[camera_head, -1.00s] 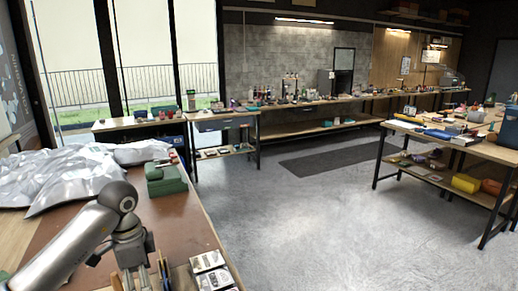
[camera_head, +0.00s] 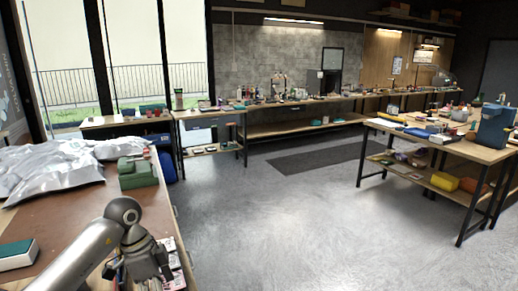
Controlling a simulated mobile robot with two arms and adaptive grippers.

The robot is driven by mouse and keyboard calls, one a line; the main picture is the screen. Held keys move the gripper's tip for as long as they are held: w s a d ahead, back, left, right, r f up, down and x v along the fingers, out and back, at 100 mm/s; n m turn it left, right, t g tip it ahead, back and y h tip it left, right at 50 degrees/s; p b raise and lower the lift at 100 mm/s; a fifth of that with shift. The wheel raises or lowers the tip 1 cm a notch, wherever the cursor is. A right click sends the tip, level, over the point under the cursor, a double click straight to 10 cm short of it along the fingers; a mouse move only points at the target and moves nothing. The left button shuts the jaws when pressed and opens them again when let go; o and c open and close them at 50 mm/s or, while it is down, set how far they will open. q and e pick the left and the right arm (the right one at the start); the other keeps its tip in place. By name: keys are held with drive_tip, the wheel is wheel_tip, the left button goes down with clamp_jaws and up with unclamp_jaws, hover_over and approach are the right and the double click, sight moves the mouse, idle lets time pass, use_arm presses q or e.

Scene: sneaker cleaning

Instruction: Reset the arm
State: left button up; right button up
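My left arm (camera_head: 82,254) reaches in from the bottom left over the brown workbench (camera_head: 75,215). My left gripper (camera_head: 147,262) hangs at its end, above the bench's near right edge. Its fingers point down and are hard to make out, so I cannot tell whether they are open or shut, or whether they touch anything. My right arm and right gripper are not in view.
Small printed boxes (camera_head: 176,264) lie partly hidden behind the gripper. A green box (camera_head: 137,173), crumpled silver sheeting (camera_head: 50,168) and a teal-topped white box (camera_head: 16,256) lie on the bench. The floor (camera_head: 275,225) is open up to the right-hand table (camera_head: 470,148).

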use_arm(q)
drive_tip(key=w+d+f+m+t+h, duration=0.1)
drive_tip(key=d+f+h, duration=0.45)
drive_tip(key=d, duration=0.25)
drive_tip(key=d+f+m+t+h, duration=0.1)
drive_tip(key=d+f+t+h, duration=0.1)
drive_tip(key=d+f+h, duration=0.4)
drive_tip(key=s+a+f+n+t+y, duration=0.1)
drive_tip(key=a+f+n+t+y, duration=0.35)
drive_tip(key=f, duration=0.65)
drive_tip(key=s+a+f+n+t+y, duration=0.2)
drive_tip(key=a+f+n+t, duration=0.4)
drive_tip(key=f, duration=0.5)
drive_tip(key=s+a+f+n+g+y, duration=0.35)
drive_tip(key=s+f+g+y, duration=0.2)
drive_tip(key=s+f, duration=1.15)
drive_tip(key=s+f+g+y, duration=0.1)
drive_tip(key=s+f+g, duration=0.2)
drive_tip(key=s, duration=1)
drive_tip(key=s+f+g+y, duration=0.1)
drive_tip(key=s+f+g, duration=0.2)
drive_tip(key=s, duration=1.1)
drive_tip(key=shift+s+a+f, duration=0.2)
drive_tip(key=shift+a+f, duration=0.25)
drive_tip(key=shift+f, duration=0.3)
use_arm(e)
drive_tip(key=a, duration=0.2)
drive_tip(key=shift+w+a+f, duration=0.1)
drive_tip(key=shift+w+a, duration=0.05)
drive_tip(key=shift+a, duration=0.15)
